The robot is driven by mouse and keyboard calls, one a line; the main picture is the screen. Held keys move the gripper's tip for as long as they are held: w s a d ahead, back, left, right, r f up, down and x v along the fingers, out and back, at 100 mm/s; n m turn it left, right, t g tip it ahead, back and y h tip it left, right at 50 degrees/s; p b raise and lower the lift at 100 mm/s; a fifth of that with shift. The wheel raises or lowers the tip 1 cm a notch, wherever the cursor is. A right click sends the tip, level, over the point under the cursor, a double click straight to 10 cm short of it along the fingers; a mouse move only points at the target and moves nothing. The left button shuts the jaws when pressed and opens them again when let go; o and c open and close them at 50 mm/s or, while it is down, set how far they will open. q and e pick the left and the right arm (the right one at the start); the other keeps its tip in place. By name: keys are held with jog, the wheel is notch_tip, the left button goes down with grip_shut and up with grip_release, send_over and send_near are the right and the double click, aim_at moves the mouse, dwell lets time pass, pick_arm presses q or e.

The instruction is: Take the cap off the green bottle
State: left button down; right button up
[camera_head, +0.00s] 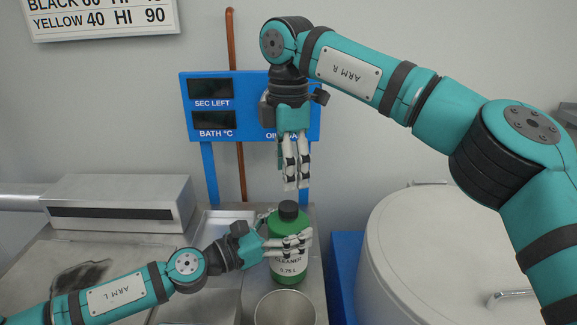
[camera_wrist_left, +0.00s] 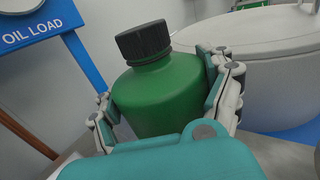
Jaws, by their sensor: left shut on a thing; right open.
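The green bottle (camera_head: 288,262) stands upright on the metal counter, with a white label reading CLEANER. Its black ribbed cap (camera_head: 288,210) sits on the neck. My left gripper (camera_head: 303,243) is shut around the upper body of the bottle. In the left wrist view the fingers (camera_wrist_left: 165,108) press both sides of the green bottle (camera_wrist_left: 165,95), and the black cap (camera_wrist_left: 144,41) shows clear above them. My right gripper (camera_head: 297,187) is open and empty, pointing down above the cap with a small gap between them.
A metal cup (camera_head: 285,308) stands in front of the bottle. A large white drum (camera_head: 440,260) is at the right. A blue display panel (camera_head: 215,122) stands behind, beside my right gripper. A metal box (camera_head: 122,203) and a tray (camera_head: 222,222) lie to the left.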

aim_at(288, 205)
jog(key=m, duration=0.3)
jog(key=shift+f+m, duration=0.1)
jog(key=shift+m, duration=0.3)
jog(key=shift+f, duration=3.9)
